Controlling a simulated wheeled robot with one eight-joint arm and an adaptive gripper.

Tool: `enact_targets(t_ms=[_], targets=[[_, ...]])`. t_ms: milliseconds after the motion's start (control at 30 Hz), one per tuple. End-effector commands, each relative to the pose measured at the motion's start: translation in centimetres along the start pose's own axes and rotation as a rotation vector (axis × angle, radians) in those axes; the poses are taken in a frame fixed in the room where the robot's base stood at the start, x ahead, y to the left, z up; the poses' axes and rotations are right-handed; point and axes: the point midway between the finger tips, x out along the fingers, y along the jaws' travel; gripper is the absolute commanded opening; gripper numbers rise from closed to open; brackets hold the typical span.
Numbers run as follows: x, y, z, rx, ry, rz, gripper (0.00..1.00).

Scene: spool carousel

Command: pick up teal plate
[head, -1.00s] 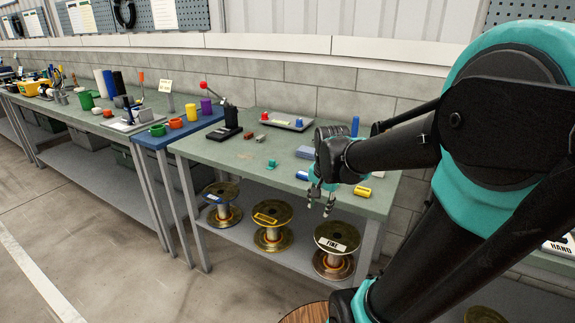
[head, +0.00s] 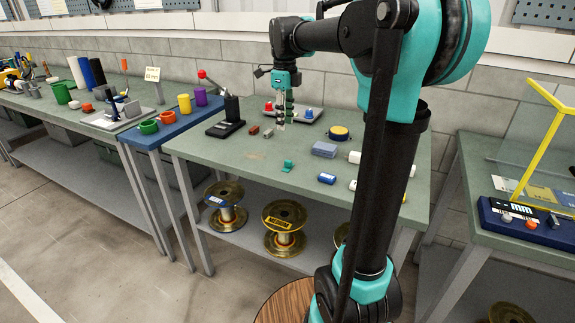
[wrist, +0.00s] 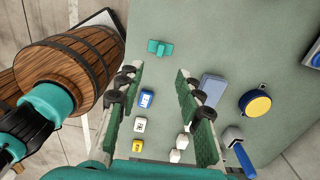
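The teal plate (head: 288,166) is a small teal piece with a raised part, lying on the green table top near its front edge. In the wrist view the teal plate (wrist: 160,48) shows beyond the fingertips, near the top centre. My gripper (head: 285,118) points down above the table, behind the teal plate in the head view and apart from it. In the wrist view my gripper (wrist: 155,76) has its two fingers wide apart with nothing between them.
A black lever stand (head: 226,120) is at left. Spools (head: 285,228) sit on the lower shelf. The table around the teal plate is clear.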

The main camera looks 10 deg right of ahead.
Motion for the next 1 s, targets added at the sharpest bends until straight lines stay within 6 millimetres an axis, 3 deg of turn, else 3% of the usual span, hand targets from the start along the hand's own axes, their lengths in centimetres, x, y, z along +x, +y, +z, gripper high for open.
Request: enact_targets(t_ms=[400, 667, 1000], targets=[[7.9, -0.1, -0.1, -0.002, -0.001, -0.001, 0.36], [9.6, -0.1, -0.2, -0.002, -0.001, -0.001, 0.36], [13.9, -0.3, -0.8, -0.003, -0.001, -0.001, 0.36]])
